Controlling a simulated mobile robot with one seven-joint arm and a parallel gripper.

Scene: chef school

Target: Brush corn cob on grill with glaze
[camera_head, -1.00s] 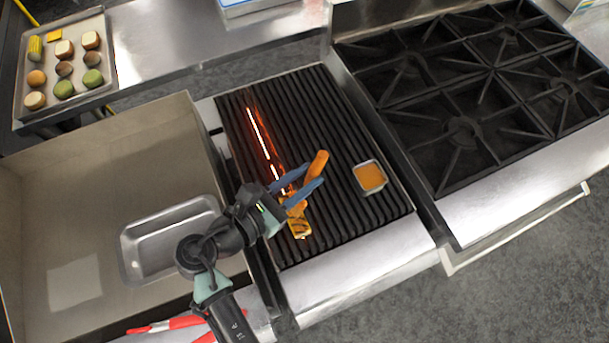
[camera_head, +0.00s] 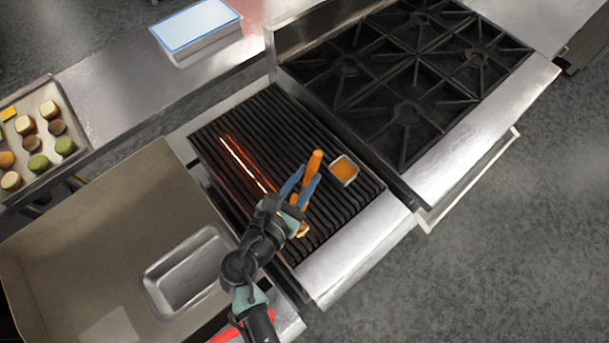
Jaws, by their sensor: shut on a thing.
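My gripper (camera_head: 306,179) has two blue fingers shut on the orange handle of a brush (camera_head: 315,160). The handle leans with its upper end toward the glaze dish. The brush's lower end is hard to make out behind the fingers. A small square metal dish of orange glaze (camera_head: 344,170) stands on the grill (camera_head: 330,215), just right of the gripper. A small yellow-orange piece, apparently the corn cob (camera_head: 303,231), shows on the grill below the gripper and is mostly hidden by my arm. I cannot tell whether the brush touches it.
A red-glowing strip (camera_head: 240,160) lies along the grill's left part. A black burner stove (camera_head: 405,110) adjoins at right. A large bin-like counter with an empty metal pan (camera_head: 190,270) is at left.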

